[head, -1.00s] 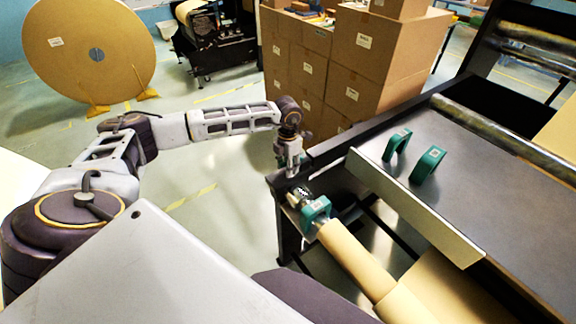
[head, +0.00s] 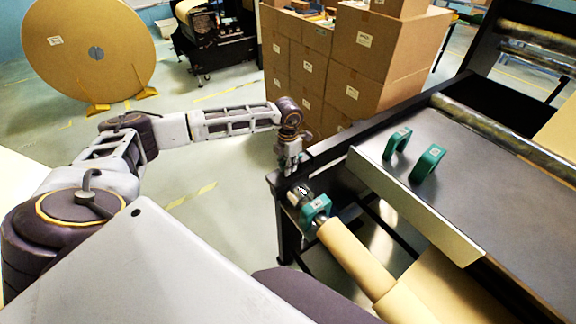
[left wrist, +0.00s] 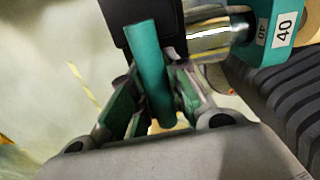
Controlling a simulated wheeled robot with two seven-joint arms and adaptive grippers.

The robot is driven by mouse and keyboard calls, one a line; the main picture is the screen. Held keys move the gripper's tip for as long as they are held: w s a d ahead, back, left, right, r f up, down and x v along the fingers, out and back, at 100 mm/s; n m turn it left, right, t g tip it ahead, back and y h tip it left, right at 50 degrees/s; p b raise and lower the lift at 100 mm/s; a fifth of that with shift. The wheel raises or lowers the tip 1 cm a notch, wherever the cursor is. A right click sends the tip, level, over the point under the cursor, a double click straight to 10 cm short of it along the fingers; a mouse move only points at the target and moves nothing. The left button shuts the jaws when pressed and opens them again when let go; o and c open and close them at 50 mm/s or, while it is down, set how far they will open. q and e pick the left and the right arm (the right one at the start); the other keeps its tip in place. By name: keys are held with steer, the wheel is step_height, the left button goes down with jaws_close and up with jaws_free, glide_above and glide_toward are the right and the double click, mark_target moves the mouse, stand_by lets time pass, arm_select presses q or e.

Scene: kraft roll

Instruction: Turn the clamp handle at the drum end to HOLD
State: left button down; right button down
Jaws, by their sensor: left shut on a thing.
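In the left wrist view a teal bar-shaped handle (left wrist: 150,75) stands between the fingers of my left gripper (left wrist: 152,108), which is shut on it. In the head view my left gripper (head: 290,166) points down at the near left corner of the dark machine, above the end of the shaft. A teal block (head: 316,209) sits around the shaft there; in the left wrist view it shows a "40" label (left wrist: 285,27) beside a shiny metal shaft (left wrist: 218,35). No HOLD marking is readable. My right gripper is not in view.
A kraft paper roll (head: 355,255) extends from the shaft toward the lower right. Two teal blocks (head: 397,143) (head: 427,163) stand on the dark machine top (head: 480,200) behind a pale strip (head: 410,205). Stacked cartons (head: 350,75) stand behind; the floor at left is open.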

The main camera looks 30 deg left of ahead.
arm_select(q)
steer(key=shift+w+n+b, duration=0.15)
steer(key=shift+n+b, duration=0.4)
steer(key=shift+n, duration=0.05)
steer(key=shift+r+n, duration=0.1)
steer(key=shift+n, duration=0.2)
steer(key=c, duration=1.5)
jaws_free()
steer(key=shift+r, duration=0.1)
steer(key=shift+o, duration=0.4)
steer(key=shift+r, duration=5.9)
